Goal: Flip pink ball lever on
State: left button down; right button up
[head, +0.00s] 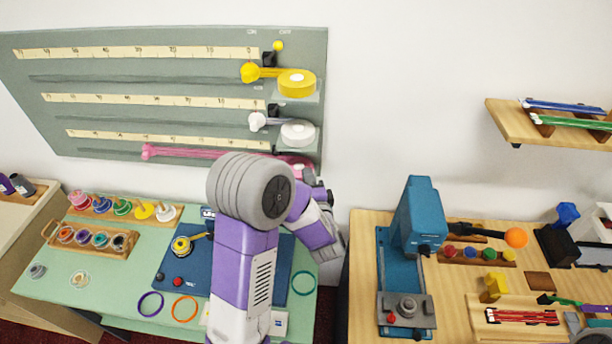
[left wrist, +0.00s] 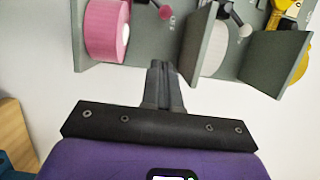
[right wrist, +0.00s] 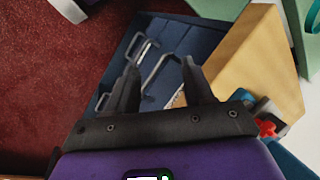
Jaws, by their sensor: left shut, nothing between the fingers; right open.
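The pink ball lever (left wrist: 165,12) shows at the top of the left wrist view, its ball beside an OFF label. In the head view my left arm hides it. The pink tape roll (left wrist: 108,30) is left of it, and pink tape (head: 190,152) stretches along the lowest ruler. My left gripper (left wrist: 164,68) is shut and empty, apart from the lever, near the edge of the grey-green panel. In the head view its fingers are hidden behind my arm. My right gripper (right wrist: 160,78) is open and empty, seen only in the right wrist view.
The wall panel (head: 50,70) also carries a yellow roll (head: 297,83) and a white roll (head: 298,132). Panel plates (left wrist: 197,45) stand out between the rolls. A green counter (head: 50,285) with spools is below; a wooden table (head: 455,320) is right. A blue drawer unit (right wrist: 185,40) is near my right gripper.

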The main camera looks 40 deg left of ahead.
pick_arm(q)
jog(key=x, duration=0.7)
jog(key=shift+w+a+p, duration=0.1)
jog(key=shift+a+p, duration=0.2)
jog(key=shift+p, duration=0.1)
jog(key=shift+a, duration=1.7)
jog(key=shift+s+a+r+n+p, duration=0.15)
jog(key=shift+r+n+p, duration=0.15)
jog(key=shift+r+n, duration=0.05)
jog(key=shift+s+a+r+n+p, duration=0.2)
jog(key=shift+r+n+p, duration=0.1)
jog(key=shift+n, duration=0.05)
jog(key=shift+s+a+r, duration=0.3)
jog(key=shift+a, duration=0.15)
